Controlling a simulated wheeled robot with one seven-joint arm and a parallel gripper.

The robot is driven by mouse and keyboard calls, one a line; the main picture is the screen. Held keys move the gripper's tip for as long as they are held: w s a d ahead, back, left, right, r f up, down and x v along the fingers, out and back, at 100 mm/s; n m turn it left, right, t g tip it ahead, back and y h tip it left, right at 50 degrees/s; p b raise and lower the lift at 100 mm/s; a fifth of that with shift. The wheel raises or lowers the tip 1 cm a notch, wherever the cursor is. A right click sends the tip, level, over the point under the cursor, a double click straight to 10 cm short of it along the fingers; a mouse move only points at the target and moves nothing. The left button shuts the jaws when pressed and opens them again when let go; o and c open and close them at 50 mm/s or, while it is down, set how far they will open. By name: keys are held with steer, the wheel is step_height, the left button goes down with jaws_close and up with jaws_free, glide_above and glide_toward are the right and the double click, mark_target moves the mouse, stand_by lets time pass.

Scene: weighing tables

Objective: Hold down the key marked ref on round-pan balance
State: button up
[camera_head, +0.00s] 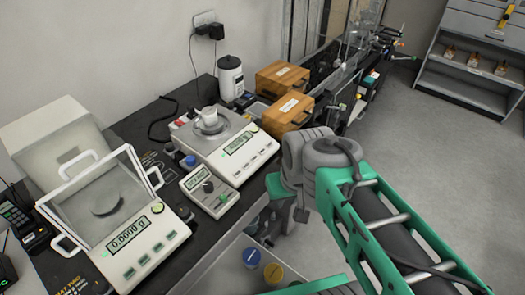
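Two balances with round pans stand on the dark bench, and I cannot tell from their look alone which is the task's round-pan balance. The middle balance (213,150) has a silver pan with a white cup on it, a lit display and a row of keys at its front right edge. The left balance (110,215) has a clear draft shield around a dark round pan, a display of 0.0000 g and several keys. Key markings are too small to read. My gripper (272,222) hangs right of the middle balance, apart from its keys; its fingers are mostly hidden.
A small handheld-style unit (209,188) with a display and knob stands before the middle balance. Wooden boxes (288,112) and a white kettle-like device (230,77) stand behind. Blue and yellow round lids (273,272) lie below the bench edge.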

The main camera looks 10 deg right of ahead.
jaws_close()
stand_by(1.2)
